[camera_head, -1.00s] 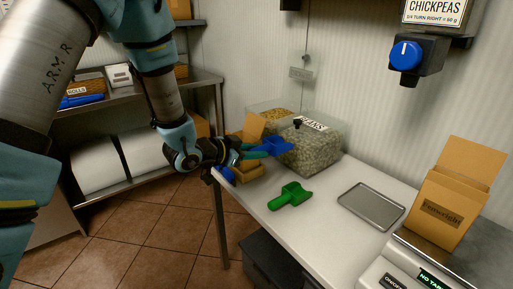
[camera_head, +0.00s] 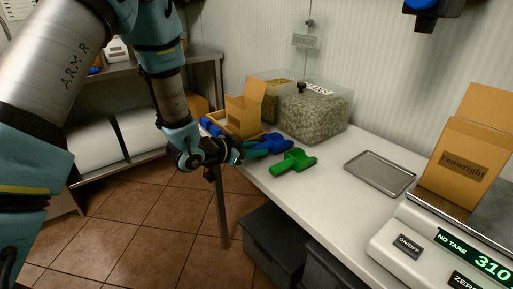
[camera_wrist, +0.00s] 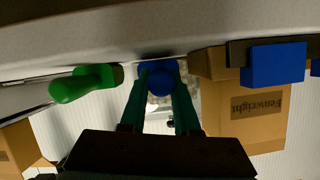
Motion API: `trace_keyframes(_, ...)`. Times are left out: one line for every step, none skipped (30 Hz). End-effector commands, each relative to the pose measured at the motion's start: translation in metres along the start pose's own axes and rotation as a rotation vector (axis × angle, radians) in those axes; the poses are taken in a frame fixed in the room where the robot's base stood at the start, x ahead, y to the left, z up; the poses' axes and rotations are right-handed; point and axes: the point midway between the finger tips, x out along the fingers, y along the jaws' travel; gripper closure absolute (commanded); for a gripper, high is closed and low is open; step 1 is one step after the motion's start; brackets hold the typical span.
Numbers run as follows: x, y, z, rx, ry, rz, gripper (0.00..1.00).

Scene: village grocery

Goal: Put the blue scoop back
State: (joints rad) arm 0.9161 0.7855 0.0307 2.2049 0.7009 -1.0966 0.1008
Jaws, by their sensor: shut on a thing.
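The blue scoop (camera_head: 268,144) is held by its handle in my gripper (camera_head: 243,153), over or at the left edge of the white counter beside the bins. I cannot tell whether its bowl touches the counter. In the wrist view the two teal fingers (camera_wrist: 160,88) close on the blue scoop (camera_wrist: 157,78). A green scoop (camera_head: 293,162) lies on the counter just right of the blue one. It also shows at the left of the wrist view (camera_wrist: 85,84).
Clear bins (camera_head: 318,112) stand behind the scoops. A metal tray (camera_head: 380,174) and a scale (camera_head: 425,235) bearing a carton (camera_head: 462,160) are right.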

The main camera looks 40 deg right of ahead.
Motion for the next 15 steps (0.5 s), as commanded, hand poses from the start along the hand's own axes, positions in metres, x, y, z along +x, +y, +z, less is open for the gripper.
trace_keyframes(0.0009, 0.0003, 0.0019, 0.000, 0.001, 0.000, 1.00)
trace_keyframes(0.0010, 0.0003, 0.0021, 0.000, 0.001, -0.001, 1.00)
trace_keyframes(0.0010, 0.0003, 0.0021, 0.000, 0.001, -0.001, 1.00)
trace_keyframes(0.0010, 0.0003, 0.0021, 0.000, 0.001, 0.000, 1.00)
trace_keyframes(0.0009, 0.0003, 0.0020, 0.000, 0.001, 0.000, 1.00)
trace_keyframes(0.0009, 0.0003, 0.0019, 0.000, 0.001, 0.000, 1.00)
trace_keyframes(0.0008, 0.0003, 0.0018, 0.000, 0.001, 0.000, 1.00)
trace_keyframes(0.0008, 0.0003, 0.0017, 0.000, 0.001, 0.000, 1.00)
trace_keyframes(0.0008, 0.0003, 0.0017, 0.000, 0.001, 0.000, 1.00)
trace_keyframes(0.0008, 0.0003, 0.0017, 0.000, 0.001, 0.000, 1.00)
trace_keyframes(0.0008, 0.0003, 0.0017, 0.000, 0.001, 0.000, 0.68)
trace_keyframes(0.0008, 0.0003, 0.0017, 0.000, 0.001, 0.000, 0.63)
trace_keyframes(0.0008, 0.0003, 0.0017, 0.000, 0.001, 0.000, 0.60)
trace_keyframes(0.0008, 0.0003, 0.0017, 0.000, 0.001, 0.000, 0.56)
trace_keyframes(0.0008, 0.0003, 0.0017, 0.000, 0.001, 0.000, 0.52)
